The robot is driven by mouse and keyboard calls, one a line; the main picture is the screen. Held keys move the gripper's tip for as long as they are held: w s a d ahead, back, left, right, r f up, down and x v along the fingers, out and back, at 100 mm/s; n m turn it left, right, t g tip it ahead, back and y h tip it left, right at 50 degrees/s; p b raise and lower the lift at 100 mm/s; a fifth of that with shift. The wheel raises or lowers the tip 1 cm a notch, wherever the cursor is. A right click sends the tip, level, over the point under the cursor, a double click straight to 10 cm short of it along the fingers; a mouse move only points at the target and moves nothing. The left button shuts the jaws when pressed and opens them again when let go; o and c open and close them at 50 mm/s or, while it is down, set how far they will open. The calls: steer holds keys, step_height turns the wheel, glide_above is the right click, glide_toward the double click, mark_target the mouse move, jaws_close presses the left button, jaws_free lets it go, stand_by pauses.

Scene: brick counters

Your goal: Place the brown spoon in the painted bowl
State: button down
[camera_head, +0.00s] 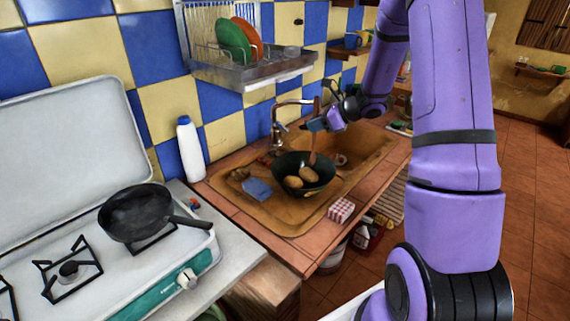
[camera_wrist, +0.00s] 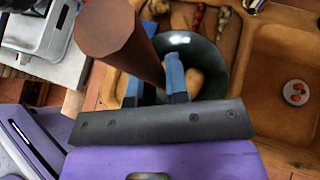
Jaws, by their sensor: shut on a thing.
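No painted pattern can be made out. My gripper (camera_head: 317,124) is above the bowl, shut on the brown spoon (camera_head: 313,143), which is held roughly upright. The spoon's lower end reaches down toward the bowl; I cannot tell whether it touches anything. In the wrist view the spoon (camera_wrist: 112,32) looms large at the upper left, between the blue fingertips (camera_wrist: 153,86). The bowl (camera_wrist: 213,58) shows behind the fingers, partly hidden.
The brown sink (camera_head: 232,200) also holds a blue sponge (camera_head: 257,188). A faucet (camera_head: 279,118) stands behind the bowl. A checked cloth or box (camera_head: 341,210) lies on the front counter edge. A stove with a black pan (camera_head: 135,210) is left. A dish rack (camera_head: 250,72) hangs above.

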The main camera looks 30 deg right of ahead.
mark_target(315, 151)
steer(key=f, duration=0.5)
steer(key=shift+w+a+f, duration=0.3)
steer(key=shift+f, duration=0.05)
steer(key=shift+d+f, duration=0.1)
steer(key=shift+f, duration=2.2)
steer(key=c, duration=1.1)
jaws_free()
